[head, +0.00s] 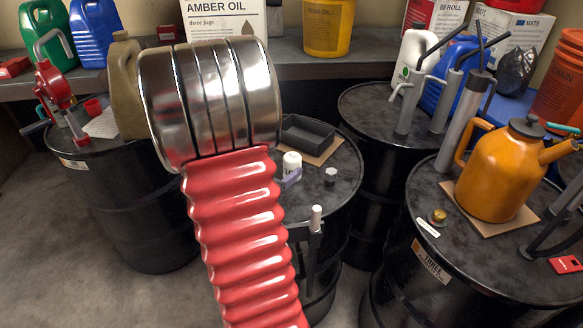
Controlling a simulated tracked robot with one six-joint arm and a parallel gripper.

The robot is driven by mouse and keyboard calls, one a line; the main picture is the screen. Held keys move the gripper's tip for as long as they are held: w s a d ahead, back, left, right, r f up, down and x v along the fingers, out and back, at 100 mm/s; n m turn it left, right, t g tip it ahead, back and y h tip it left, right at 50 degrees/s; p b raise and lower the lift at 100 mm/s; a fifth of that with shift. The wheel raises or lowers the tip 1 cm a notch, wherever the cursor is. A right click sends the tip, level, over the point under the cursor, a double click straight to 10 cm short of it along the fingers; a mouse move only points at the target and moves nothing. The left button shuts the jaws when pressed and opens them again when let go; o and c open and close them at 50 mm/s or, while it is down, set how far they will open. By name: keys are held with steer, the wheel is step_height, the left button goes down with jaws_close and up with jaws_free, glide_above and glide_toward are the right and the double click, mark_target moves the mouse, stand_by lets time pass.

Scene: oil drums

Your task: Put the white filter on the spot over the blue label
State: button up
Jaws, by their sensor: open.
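A small white cylinder (292,162), seemingly the white filter, stands upright on the middle drum (345,190). A bluish-purple piece (291,178), perhaps the blue label, shows just below it in the picture. I cannot tell whether they touch, and no marked spot is clear. A dark piece with a pale upright tip, seemingly my gripper (309,228), is at the drum's front edge, nearer me than the white cylinder and apart from it. It is open with nothing seen in it, and its left part is hidden behind my red bellows.
A black tray (308,132) on cardboard and a small white knob (331,175) share the middle drum. The right drum carries an orange can (500,172) and a brass fitting (438,216). Grey pumps (405,112) stand behind. My bellows and metal rings block the centre-left.

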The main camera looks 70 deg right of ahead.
mark_target(288, 164)
steer(key=shift+x, duration=1.15)
steer(key=shift+x, duration=2.65)
steer(key=shift+a, duration=0.1)
steer(key=shift+c, duration=0.2)
steer(key=c, duration=1.4)
steer(key=shift+o, duration=0.2)
